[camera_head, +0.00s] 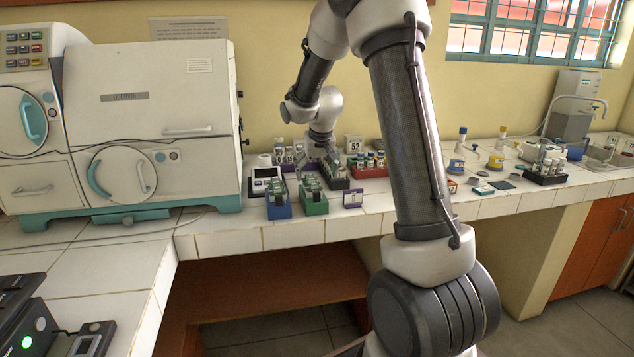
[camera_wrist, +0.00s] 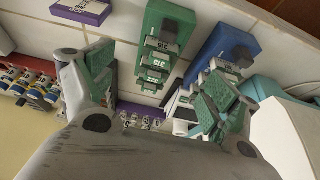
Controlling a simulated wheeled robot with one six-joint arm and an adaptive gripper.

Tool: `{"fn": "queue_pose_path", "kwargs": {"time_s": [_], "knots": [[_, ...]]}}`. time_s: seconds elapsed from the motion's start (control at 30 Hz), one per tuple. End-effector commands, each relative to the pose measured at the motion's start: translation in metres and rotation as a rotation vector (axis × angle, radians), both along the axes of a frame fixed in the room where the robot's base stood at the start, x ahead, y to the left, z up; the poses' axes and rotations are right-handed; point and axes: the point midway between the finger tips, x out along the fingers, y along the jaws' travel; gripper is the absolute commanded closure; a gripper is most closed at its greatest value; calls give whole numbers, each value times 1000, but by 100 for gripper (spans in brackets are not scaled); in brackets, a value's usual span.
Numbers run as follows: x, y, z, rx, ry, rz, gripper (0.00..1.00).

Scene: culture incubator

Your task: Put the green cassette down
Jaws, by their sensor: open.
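The green cassette (camera_head: 313,200) stands on the white tiled counter near its front edge, beside a blue cassette (camera_head: 278,208). In the wrist view the green cassette (camera_wrist: 160,25) is at upper middle, holding several small labelled pieces, with the blue cassette (camera_wrist: 222,50) to its right. My gripper (camera_head: 318,168) is low over the counter just behind the green cassette. In the wrist view my gripper (camera_wrist: 160,82) has its two green-padded fingers spread wide apart, with nothing held between them. The near end of the green cassette lies between the fingers in that view.
A red rack of tubes (camera_head: 369,168) stands to the right. A small purple block (camera_head: 353,198) lies right of the green cassette. A large white incubator (camera_head: 150,120) fills the left. Bottles and a dark tube rack (camera_head: 545,175) stand farther right. The front counter edge is close.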

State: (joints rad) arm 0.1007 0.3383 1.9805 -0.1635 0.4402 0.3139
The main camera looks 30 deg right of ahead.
Motion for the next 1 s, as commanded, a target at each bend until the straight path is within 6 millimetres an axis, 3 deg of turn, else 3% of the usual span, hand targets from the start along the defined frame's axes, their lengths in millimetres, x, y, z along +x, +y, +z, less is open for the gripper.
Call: {"fn": "queue_pose_path", "kwargs": {"time_s": [0.13, 0.23, 0.4, 0.5, 0.6, 0.73, 0.87, 1.0], "knots": [[-20, 6, 26, -3, -3, 12, 12], [-56, 15, 59, -6, -5, 37, 12], [-155, 37, 114, -10, 0, 102, 12], [-218, 49, 131, -8, 5, 147, 12], [-275, 59, 135, -3, 9, 191, 12], [-329, 68, 130, 1, 12, 240, 12], [-359, 72, 123, 5, 18, 269, 12], [-368, 74, 120, 7, 19, 279, 12]]}}
